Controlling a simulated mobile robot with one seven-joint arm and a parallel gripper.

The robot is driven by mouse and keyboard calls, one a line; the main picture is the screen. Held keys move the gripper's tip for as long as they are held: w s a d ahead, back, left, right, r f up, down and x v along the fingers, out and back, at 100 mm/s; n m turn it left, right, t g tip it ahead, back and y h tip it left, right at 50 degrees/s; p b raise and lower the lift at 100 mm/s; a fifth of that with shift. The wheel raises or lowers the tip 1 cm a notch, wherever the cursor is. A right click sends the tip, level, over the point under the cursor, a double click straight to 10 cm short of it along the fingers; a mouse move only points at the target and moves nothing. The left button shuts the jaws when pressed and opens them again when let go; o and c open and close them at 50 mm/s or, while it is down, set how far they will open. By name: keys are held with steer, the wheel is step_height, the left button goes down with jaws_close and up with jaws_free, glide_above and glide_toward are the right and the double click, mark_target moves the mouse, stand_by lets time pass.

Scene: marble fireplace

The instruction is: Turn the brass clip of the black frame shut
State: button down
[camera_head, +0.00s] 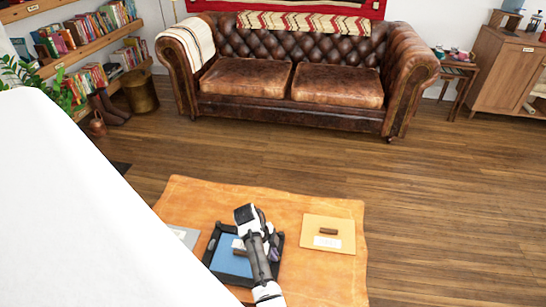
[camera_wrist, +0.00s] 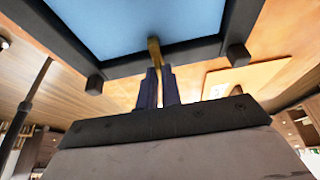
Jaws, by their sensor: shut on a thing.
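The black frame (camera_head: 210,246) with a blue panel (camera_head: 226,262) is on the orange-brown table, partly hidden by my arm. In the wrist view the black frame (camera_wrist: 190,57) fills the top, with its blue panel (camera_wrist: 130,22) inside. The brass clip (camera_wrist: 154,48) shows as a narrow upright strip at the frame's near edge, overlapping the edge of the blue panel. My gripper (camera_wrist: 160,72) has its two dark fingers shut on the lower end of the clip. In the head view the clip and fingertips cannot be made out.
A tan board (camera_head: 343,225) with a small brown block (camera_head: 328,231) lies right of the frame on the table (camera_head: 330,285). A grey flat piece (camera_head: 184,235) lies to its left. A leather sofa (camera_head: 290,85) stands behind, with open floor between.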

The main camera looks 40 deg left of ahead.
stand_by(0.4)
steer(key=c, duration=1.6)
jaws_free()
steer(key=p+v, duration=0.5)
steer(key=v, duration=0.9)
steer(key=shift+w+d+p, duration=0.1)
steer(key=shift+p, duration=0.25)
steer(key=shift+f, duration=0.1)
